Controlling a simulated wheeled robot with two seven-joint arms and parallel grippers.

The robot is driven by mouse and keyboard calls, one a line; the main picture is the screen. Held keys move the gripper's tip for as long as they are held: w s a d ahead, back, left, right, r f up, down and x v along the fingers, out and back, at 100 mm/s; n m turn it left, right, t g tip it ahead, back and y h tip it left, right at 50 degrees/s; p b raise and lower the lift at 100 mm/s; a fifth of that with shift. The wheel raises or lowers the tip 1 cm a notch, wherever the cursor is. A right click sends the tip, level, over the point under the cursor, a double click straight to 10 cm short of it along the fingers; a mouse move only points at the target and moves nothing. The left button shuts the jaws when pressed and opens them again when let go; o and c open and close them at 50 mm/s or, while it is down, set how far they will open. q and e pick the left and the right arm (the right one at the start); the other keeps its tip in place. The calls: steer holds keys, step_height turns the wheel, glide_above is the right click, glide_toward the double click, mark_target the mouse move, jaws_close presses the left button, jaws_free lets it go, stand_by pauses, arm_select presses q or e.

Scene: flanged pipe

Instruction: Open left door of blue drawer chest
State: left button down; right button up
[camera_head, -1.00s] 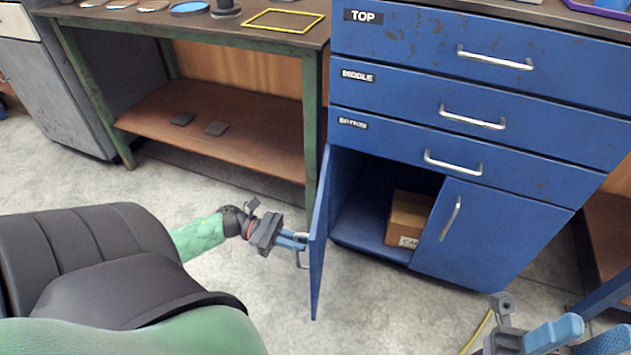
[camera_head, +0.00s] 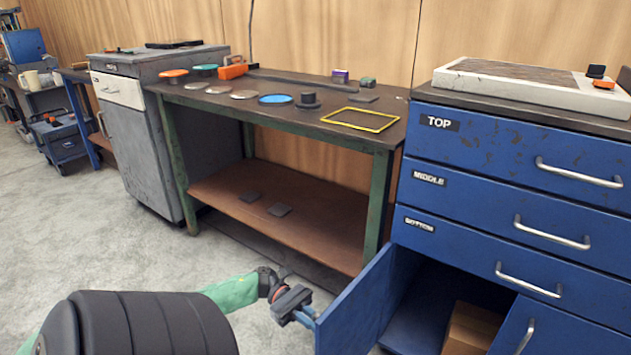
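The blue drawer chest (camera_head: 470,185) stands at the right, with drawers labelled top, middle and bottom. Its left door (camera_head: 357,308) is swung wide open towards me, edge-on, and the compartment behind it is exposed. A cardboard box (camera_head: 470,330) sits inside. The right door (camera_head: 530,328) is closed. My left gripper (camera_head: 308,318) is at the outer face of the open left door, at its handle side. The door handle and the fingertips are mostly hidden now, so I cannot tell whether the fingers are closed on it. My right gripper is out of view.
A green-framed workbench (camera_head: 290,120) with discs, a yellow frame (camera_head: 360,119) and small parts stands left of the chest. A grey cabinet (camera_head: 150,130) is farther left. The floor (camera_head: 90,240) at the left is clear.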

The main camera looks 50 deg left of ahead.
arm_select(q)
steer(key=c, duration=1.7)
jaws_free()
steer(key=shift+s+a+p, duration=0.15)
steer(key=shift+s+a, duration=0.05)
steer(key=shift+a, duration=1.1)
steer(key=shift+s+a+p, duration=0.15)
steer(key=shift+s+a, duration=0.1)
steer(key=shift+a, duration=1)
steer(key=shift+s+a+p, duration=0.15)
steer(key=shift+s+a, duration=0.05)
steer(key=shift+a, duration=1.1)
